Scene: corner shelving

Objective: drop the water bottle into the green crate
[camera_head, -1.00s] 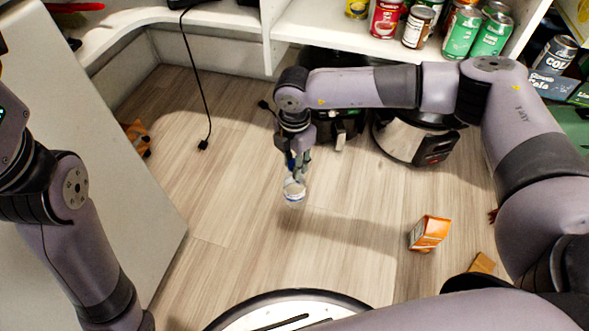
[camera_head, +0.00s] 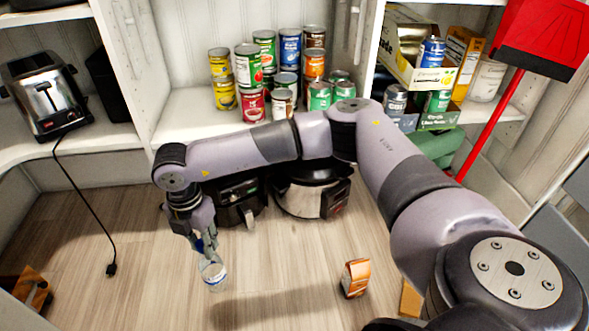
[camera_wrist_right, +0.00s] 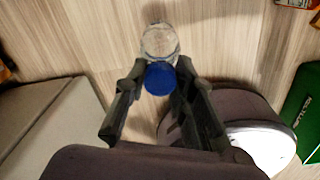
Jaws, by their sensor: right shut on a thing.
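The clear water bottle (camera_head: 213,275) is held above the wooden floor by my right gripper (camera_head: 207,246). In the right wrist view its clear body (camera_wrist_right: 159,40) and blue cap (camera_wrist_right: 160,78) show between the two fingers of my right gripper (camera_wrist_right: 160,72), which are shut on its cap end. A green thing with lettering (camera_wrist_right: 303,110), possibly the green crate, shows at the right of the right wrist view. In the head view a green shape (camera_head: 437,146) is partly hidden behind my right arm; I cannot tell if it is the crate. My left gripper is out of view.
Dark appliances, including a round cooker (camera_head: 310,195), stand under the shelf behind my right arm. Several cans (camera_head: 290,50) fill the shelf above. An orange carton (camera_head: 355,278) stands on the floor. A red dustpan (camera_head: 543,38) is at right. A cable (camera_head: 85,200) hangs at left.

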